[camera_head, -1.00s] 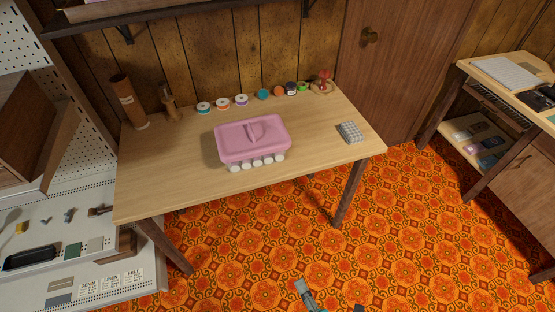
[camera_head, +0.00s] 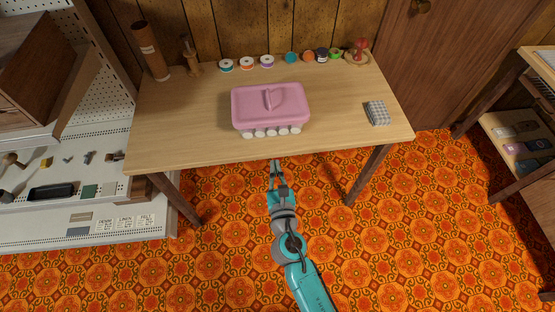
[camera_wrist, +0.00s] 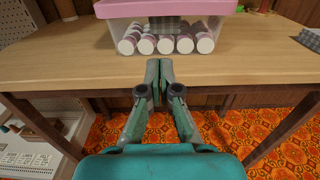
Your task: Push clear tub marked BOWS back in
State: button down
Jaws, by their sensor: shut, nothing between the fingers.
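A clear tub with a pink lid (camera_head: 270,105) stands on the wooden table near its front edge. In the wrist view its clear front (camera_wrist: 165,42) shows several white-capped spools inside and a dark, blurred label that I cannot read. My gripper (camera_head: 276,162) is shut and empty at the table's front edge, in front of the tub. In the wrist view the shut fingertips (camera_wrist: 159,64) point at the tub, a little below its label, and appear apart from it.
The wooden table (camera_head: 190,120) has a row of thread spools (camera_head: 267,61) at the back. A grey checked block (camera_head: 378,113) lies at the right. A brown cylinder (camera_head: 150,50) stands at the back left. White shelving (camera_head: 100,218) is at the left. Bare tabletop lies behind the tub.

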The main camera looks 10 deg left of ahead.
aim_at(269, 128)
jog(key=x, duration=1.2)
jog(key=shift+f, duration=0.1)
jog(key=shift+w, duration=0.1)
